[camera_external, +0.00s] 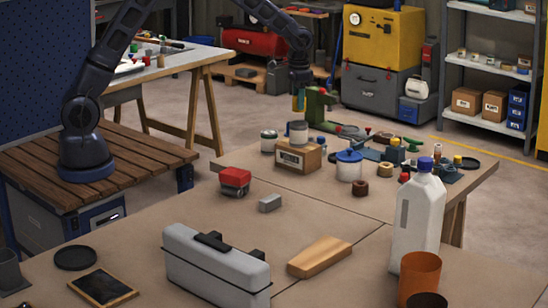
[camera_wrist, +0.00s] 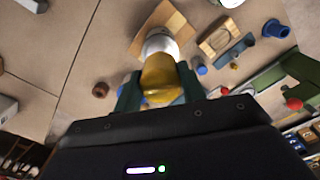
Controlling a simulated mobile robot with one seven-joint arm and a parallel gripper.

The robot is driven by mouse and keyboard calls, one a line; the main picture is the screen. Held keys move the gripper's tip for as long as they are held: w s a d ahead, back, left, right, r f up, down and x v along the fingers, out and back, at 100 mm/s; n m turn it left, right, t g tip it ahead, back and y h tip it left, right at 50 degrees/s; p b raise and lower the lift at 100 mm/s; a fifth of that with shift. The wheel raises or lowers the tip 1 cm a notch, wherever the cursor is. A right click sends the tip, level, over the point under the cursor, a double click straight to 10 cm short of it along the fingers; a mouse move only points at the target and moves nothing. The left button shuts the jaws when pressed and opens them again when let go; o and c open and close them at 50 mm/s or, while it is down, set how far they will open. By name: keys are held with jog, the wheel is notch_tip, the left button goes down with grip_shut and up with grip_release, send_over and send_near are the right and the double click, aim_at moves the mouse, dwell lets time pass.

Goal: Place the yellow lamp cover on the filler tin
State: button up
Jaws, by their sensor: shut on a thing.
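The yellow lamp cover (camera_wrist: 158,80) is between the dark green fingers of my gripper (camera_wrist: 158,92), which is shut on it. In the external view my gripper (camera_external: 299,108) hangs over the far table with a bit of the yellow cover (camera_external: 299,100) showing. A pale grey tin (camera_external: 298,133), seemingly the filler tin, stands upright on a small wooden box (camera_external: 313,158) just below the gripper. In the wrist view the tin (camera_wrist: 160,43) shows just beyond the cover and is partly hidden by it. The cover looks apart from the tin in the external view.
A second tin (camera_external: 268,141) stands left of the box and a blue-lidded pot (camera_external: 349,166) to its right. A green machine (camera_external: 318,105) stands behind. Several small parts crowd the table's right side. A white jug (camera_external: 418,215) and a grey toolbox (camera_external: 215,268) are nearer the camera.

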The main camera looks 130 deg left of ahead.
jog(key=shift+f, duration=2.05)
jog(key=o, duration=0.9)
jog(key=shift+f, duration=0.1)
jog(key=shift+o, duration=0.2)
notch_tip(320, 180, up, 12)
jog(key=shift+r, duration=0.15)
